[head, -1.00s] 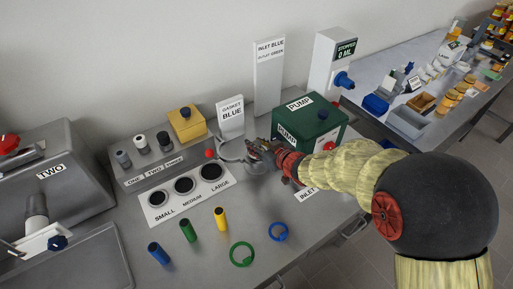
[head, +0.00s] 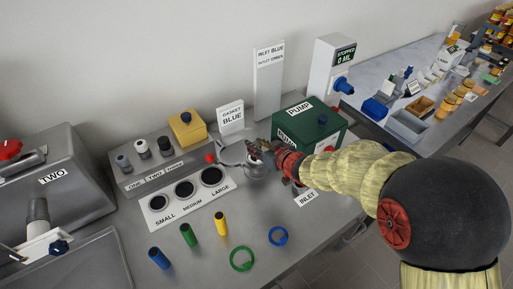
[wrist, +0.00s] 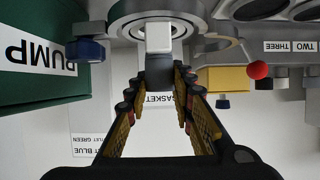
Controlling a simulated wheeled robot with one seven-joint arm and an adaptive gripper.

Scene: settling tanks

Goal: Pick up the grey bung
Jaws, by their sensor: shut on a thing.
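A grey bung-like cylinder (head: 123,160) stands upright at the left end of the box marked ONE, TWO, THREE in the head view, beside a white-topped one (head: 141,147) and a black one (head: 165,146). My gripper (head: 255,152) is well to its right, at a round metal fitting (head: 255,168) in front of the pump. In the wrist view my gripper (wrist: 162,82) is shut on a dark grey block (wrist: 159,70). A light grey block (wrist: 158,37) adjoins it, in front of the metal ring (wrist: 122,27). I cannot tell whether they belong to the fitting.
The green pump (head: 309,122) stands close behind my gripper. A panel with three holes (head: 186,190) lies left of the fitting. Blue, green and yellow cylinders (head: 189,235), a green ring (head: 242,259) and a blue ring (head: 278,236) lie in front. Bare bench shows between them.

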